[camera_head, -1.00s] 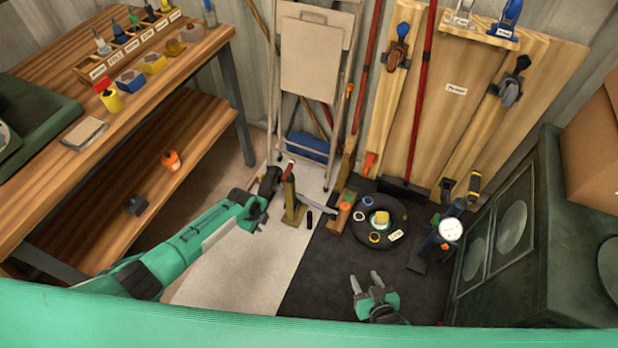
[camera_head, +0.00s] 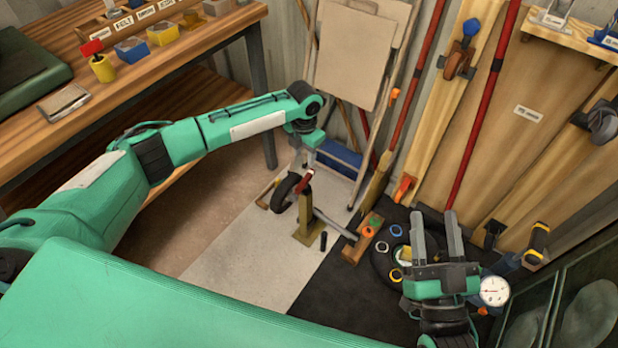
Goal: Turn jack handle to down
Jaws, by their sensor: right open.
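A brass-coloured upright stand (camera_head: 307,212), which looks like the jack, stands on the pale floor mat. A red-gripped piece (camera_head: 306,181), probably its handle, is at its top, and a grey bar slopes down to the right from it. My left gripper (camera_head: 309,162) points down just above the red piece. Its fingers are small and partly hidden, so I cannot tell whether they touch or grip it. My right gripper (camera_head: 436,213) is open and empty, fingers pointing away from me, over the dark mat right of the stand.
A black wheel (camera_head: 284,193) is just left of the stand. A wooden block (camera_head: 362,240) lies to its right, beside a black tyre (camera_head: 382,264) with small rings. A workbench (camera_head: 190,62) is at left; a dial gauge (camera_head: 494,291) is at right.

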